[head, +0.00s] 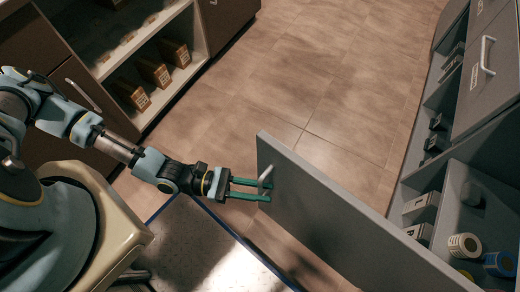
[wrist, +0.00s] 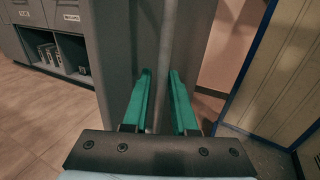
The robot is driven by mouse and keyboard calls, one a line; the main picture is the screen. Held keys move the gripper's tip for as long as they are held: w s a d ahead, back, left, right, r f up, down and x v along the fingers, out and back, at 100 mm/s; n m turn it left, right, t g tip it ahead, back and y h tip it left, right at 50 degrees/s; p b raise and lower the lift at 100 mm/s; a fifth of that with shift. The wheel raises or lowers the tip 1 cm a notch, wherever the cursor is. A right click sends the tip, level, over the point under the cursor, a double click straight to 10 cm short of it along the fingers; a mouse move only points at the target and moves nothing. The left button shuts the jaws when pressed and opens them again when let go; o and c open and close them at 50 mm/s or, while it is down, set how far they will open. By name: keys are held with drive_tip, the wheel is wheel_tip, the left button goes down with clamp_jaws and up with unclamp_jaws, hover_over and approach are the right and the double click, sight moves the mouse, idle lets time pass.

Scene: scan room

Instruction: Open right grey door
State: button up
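The grey door (head: 335,215) stands swung well out from the grey cabinet on the right in the head view. Its bar handle (head: 266,177) is near the door's free end. My gripper (head: 263,190) is at this handle, with its two green fingers apart. In the wrist view, the handle bar (wrist: 166,50) runs between the fingers of my gripper (wrist: 161,75), with a gap visible beside it. The fingers are around the bar and do not look clamped on it. The door panel (wrist: 125,45) is close ahead of the fingertips.
The grey cabinet's open shelves hold small boxes (head: 421,208) and rolls (head: 464,245). A drawer with a handle (head: 487,55) is above. A brown cabinet with boxes (head: 153,71) stands at upper left. The tiled floor (head: 300,75) between the cabinets is clear.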

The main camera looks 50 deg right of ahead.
drive_tip(key=shift+o, duration=1.3)
drive_tip(key=shift+r, duration=0.1)
drive_tip(key=b+v, duration=0.1)
drive_tip(key=v, duration=0.9)
drive_tip(key=shift+w+a+b, duration=0.25)
drive_tip(key=shift+w+b, duration=0.05)
